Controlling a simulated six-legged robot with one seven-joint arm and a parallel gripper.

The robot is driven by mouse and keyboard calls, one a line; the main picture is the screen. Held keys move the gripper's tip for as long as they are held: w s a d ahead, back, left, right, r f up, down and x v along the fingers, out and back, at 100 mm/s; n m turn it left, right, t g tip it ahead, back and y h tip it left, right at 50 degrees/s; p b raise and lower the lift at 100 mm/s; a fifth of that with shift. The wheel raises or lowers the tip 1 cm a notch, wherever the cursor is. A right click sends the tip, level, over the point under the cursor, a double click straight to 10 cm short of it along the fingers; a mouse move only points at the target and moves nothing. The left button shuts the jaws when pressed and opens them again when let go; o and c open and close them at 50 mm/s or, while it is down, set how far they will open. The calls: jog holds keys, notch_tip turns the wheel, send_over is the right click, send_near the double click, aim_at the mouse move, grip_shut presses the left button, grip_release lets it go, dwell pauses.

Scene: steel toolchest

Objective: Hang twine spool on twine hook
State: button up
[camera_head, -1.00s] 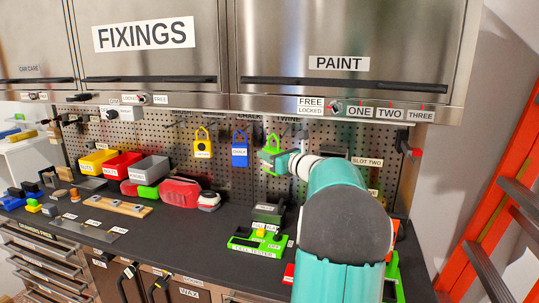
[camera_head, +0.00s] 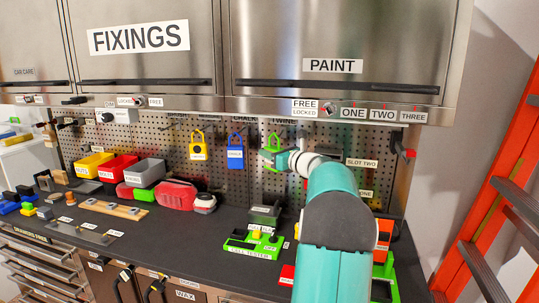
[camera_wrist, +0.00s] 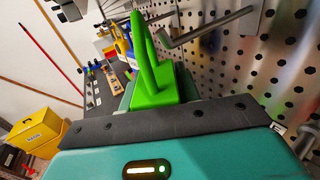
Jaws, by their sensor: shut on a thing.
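The green twine spool (camera_head: 272,153) is at the pegboard, to the right of the blue chalk holder, with its pointed loop upward. My gripper (camera_head: 277,158) is shut on the spool from the right. In the wrist view the green spool (camera_wrist: 153,75) stands upright just beyond my gripper's dark edge. A metal hook rod (camera_wrist: 205,32) sticks out from the pegboard beside the spool's loop in the wrist view. I cannot tell whether the rod passes through the loop or touches it. The fingertips are mostly hidden.
The blue chalk holder (camera_head: 235,152) and a yellow holder (camera_head: 198,146) hang on the pegboard to the left. Bins, a red case (camera_head: 177,194) and a green cell tester (camera_head: 252,246) stand on the dark worktop. The steel cabinets (camera_head: 340,45) overhang above.

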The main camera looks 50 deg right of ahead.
jog(key=shift+w+d+f, duration=0.1)
jog(key=shift+w+d, duration=0.3)
jog(key=shift+d, duration=0.45)
jog(key=shift+w+d+f, duration=0.3)
jog(key=shift+d+f, duration=0.4)
jog(key=o, duration=1.1)
jog(key=s+a, duration=0.1)
jog(key=s, duration=1.2)
jog(key=shift+s+a, duration=0.3)
jog(key=shift+s, duration=0.05)
